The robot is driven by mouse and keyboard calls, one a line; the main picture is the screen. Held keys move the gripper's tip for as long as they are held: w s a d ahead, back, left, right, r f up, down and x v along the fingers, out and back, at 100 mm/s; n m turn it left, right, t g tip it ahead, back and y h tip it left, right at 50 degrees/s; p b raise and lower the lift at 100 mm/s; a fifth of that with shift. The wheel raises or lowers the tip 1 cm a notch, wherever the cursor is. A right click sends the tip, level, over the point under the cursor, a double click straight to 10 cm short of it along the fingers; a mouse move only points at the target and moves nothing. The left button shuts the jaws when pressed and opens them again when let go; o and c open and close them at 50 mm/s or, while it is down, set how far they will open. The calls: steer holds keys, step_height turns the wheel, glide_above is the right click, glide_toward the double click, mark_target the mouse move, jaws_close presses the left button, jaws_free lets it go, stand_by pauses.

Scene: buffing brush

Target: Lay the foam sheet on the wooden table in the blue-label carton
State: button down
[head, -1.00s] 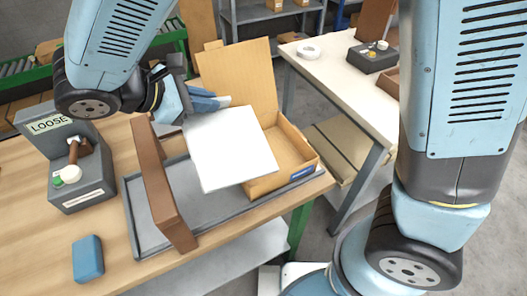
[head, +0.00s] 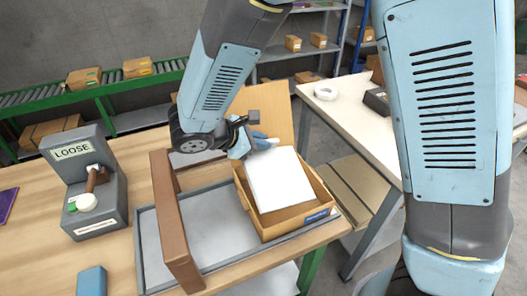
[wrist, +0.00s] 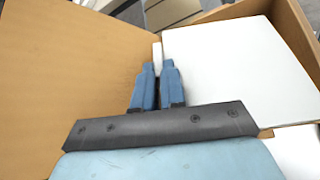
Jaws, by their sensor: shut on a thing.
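The white foam sheet (head: 279,180) is over the opening of the blue-label carton (head: 262,226), tilted, with its near end inside the front wall. Whether it touches the carton's bottom I cannot tell. The blue label (head: 317,216) is on the carton's front right, and its flap stands open at the back. My gripper (head: 268,142) is at the sheet's far left corner, shut on its edge. In the wrist view my gripper's blue fingers (wrist: 157,72) are closed together at a white edge, with the foam sheet (wrist: 240,62) to the right.
The carton stands on a grey tray (head: 150,248) on the wooden table (head: 20,245). A tall brown board (head: 175,222) stands to its left. A grey LOOSE box (head: 92,185) with a lever and a blue block (head: 91,281) are farther left. A pale table (head: 345,112) is at the right.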

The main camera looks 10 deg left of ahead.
mark_target(263, 152)
steer(key=shift+w+d+f, duration=0.2)
steer(key=shift+w+f, duration=0.05)
steer(key=shift+f, duration=0.1)
steer(key=shift+w+f, duration=0.15)
steer(key=shift+f, duration=1.55)
steer(key=c, duration=1.2)
jaws_free()
steer(key=shift+f, duration=0.1)
steer(key=v, duration=1.2)
steer(key=shift+d, duration=0.1)
